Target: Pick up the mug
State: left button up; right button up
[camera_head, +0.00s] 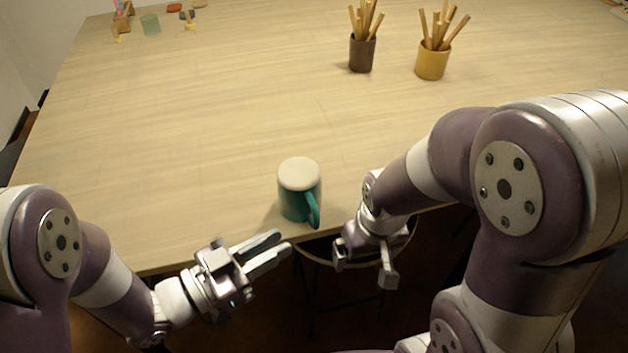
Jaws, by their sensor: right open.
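The teal mug (293,205) stands near the front edge of the table. Its top is a pale, flat-looking disc, so it may be upside down; I cannot tell for sure. Its handle faces me, slightly to the right. My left gripper (284,242) is just in front of the mug and a little to its left, with its fingers pointing right. The fingers lie close together, and whether they are open or shut is unclear. My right gripper (365,268) is to the right of the mug, beyond the table's front edge, open and empty. Neither gripper appears to hold the mug.
The wooden table (190,150) is clear around and behind the mug. A dark brown cup (362,55) and a yellow cup (432,64), both holding wooden tools, stand at the back. A stool (322,262) shows below the edge.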

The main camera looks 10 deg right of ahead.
aim_at(313, 223)
pick_arm(q)
jog(key=x, duration=0.9)
jog(key=shift+w+d, duration=0.1)
jog(key=shift+d, duration=0.05)
grip_shut()
